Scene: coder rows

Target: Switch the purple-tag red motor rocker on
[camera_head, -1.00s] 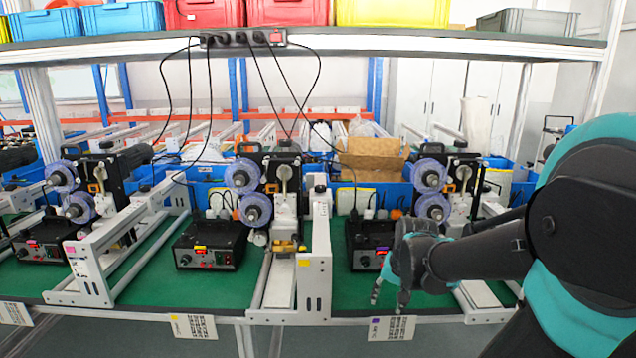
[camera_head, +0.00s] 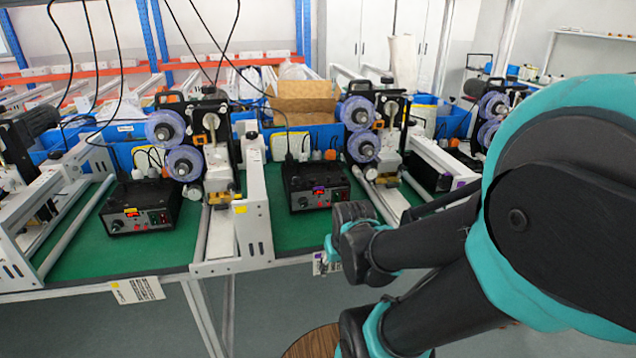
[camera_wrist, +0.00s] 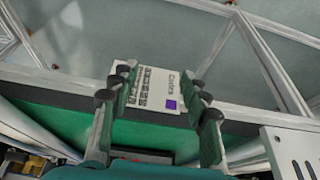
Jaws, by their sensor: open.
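The black control box with the purple tag (camera_head: 318,190) stands on the green bench top, in the middle of the head view. Small red parts show on its front, but I cannot make out the rocker's position. My gripper (camera_wrist: 158,92) is open and empty in the wrist view, its fingers pointing over the bench's front edge. In the head view my gripper (camera_head: 345,232) is in front of and below the box, near the bench edge; its fingertips are hard to make out there. A white code card with a purple square (camera_wrist: 157,88) shows between and beyond the fingers.
A yellow-tag control box (camera_head: 140,208) stands to the left. A white metal frame (camera_head: 254,215) stands between the two boxes. Blue-spooled machines (camera_head: 358,128) stand behind, with cables hanging above. Green bench top (camera_head: 290,238) is bare before the purple-tag box.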

